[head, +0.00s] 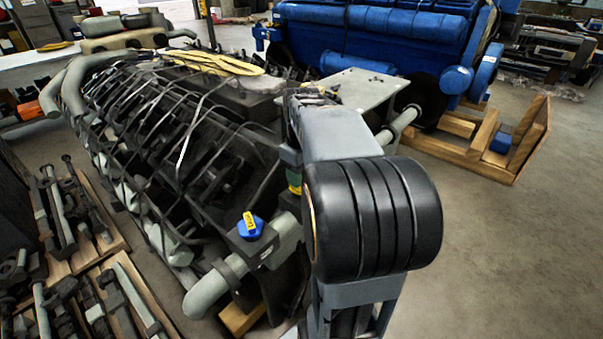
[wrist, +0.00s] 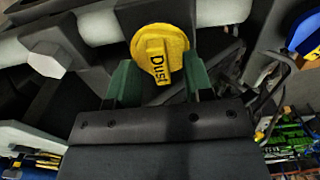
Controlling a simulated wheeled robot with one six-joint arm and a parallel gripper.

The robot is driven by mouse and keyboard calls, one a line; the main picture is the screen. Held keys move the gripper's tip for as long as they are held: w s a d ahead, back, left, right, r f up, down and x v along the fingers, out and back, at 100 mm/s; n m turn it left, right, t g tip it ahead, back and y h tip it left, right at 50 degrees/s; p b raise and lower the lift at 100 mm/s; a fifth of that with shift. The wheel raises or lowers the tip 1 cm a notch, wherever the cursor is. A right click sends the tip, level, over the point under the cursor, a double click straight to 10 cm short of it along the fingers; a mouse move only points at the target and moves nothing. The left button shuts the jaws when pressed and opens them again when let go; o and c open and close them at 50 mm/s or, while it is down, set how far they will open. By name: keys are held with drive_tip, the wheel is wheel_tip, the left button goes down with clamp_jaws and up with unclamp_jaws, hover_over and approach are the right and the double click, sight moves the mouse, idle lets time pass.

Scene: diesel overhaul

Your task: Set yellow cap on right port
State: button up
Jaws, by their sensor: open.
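The yellow cap (wrist: 160,52), with raised "Dust" lettering on its grip tab, faces me in the wrist view. It is at a dark block on the grey pipe (wrist: 216,12); I cannot tell how fully it sits on a port there. My gripper (wrist: 158,68) is open, with one green finger on each side of the cap. Any contact is unclear. In the head view my arm hides most of the gripper and the right port. A blue cap (head: 250,227) with a yellow tab sits on the left dark block, and shows in the wrist view (wrist: 304,32).
The dark engine (head: 180,130) with many thin pipes fills the left. A blue engine (head: 385,35) on a wooden pallet (head: 455,155) stands behind. Trays with pipe parts (head: 105,255) lie at lower left. The floor at right (head: 520,255) is clear.

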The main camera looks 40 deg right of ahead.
drive_tip(key=shift+r, duration=0.1)
wheel_tip(320, 180, up, 14)
drive_tip(key=shift+f+p, duration=0.2)
drive_tip(key=shift+p, duration=0.2)
